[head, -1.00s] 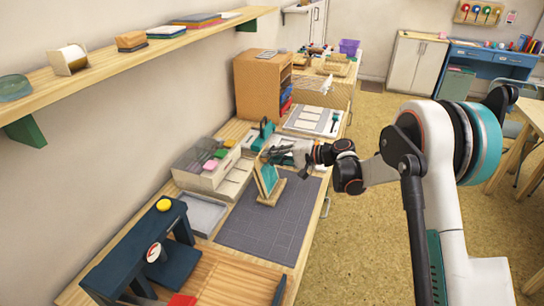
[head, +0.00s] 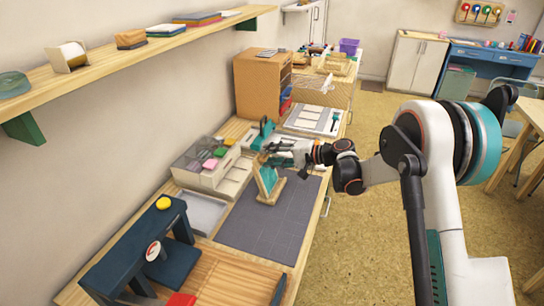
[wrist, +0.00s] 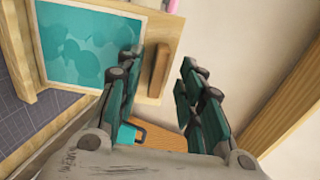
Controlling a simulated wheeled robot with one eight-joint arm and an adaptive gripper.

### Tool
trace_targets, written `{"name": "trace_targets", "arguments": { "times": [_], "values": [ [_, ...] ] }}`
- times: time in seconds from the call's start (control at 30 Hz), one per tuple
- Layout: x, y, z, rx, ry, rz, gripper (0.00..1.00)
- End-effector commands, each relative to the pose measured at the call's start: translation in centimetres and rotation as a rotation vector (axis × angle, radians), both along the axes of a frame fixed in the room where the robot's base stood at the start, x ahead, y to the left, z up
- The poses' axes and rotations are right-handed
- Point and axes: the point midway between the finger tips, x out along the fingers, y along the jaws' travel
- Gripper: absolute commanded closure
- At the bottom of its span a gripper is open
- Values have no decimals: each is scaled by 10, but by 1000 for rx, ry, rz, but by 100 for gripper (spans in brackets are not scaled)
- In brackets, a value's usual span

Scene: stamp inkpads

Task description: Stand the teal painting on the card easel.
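The teal painting (head: 268,178) is a teal picture with a pale border. It stands tilted on the small wooden card easel (head: 271,198), on the grey mat. In the wrist view the painting (wrist: 90,48) fills the upper left, against the easel's wood (wrist: 160,70). My gripper (head: 270,155) is just above and behind the painting in the head view.
The grey gridded mat (head: 270,230) has free room in front of the easel. A box with coloured inkpads (head: 205,175) stands to the left, with a grey tray (head: 200,213) below it. A dark blue stand (head: 135,245) is at the near left.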

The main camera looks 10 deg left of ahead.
Motion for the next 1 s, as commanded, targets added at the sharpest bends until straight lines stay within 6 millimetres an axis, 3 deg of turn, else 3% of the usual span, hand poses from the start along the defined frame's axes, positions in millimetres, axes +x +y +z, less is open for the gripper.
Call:
{"name": "trace_targets", "arguments": {
  "times": [0.27, 0.7, 1.0],
  "values": [
    [-2, -17, 5, 0, 0, -2, 65],
    [-16, -95, 29, 0, 1, -2, 65],
    [-19, -113, 34, 0, 0, 0, 65]
  ]
}}
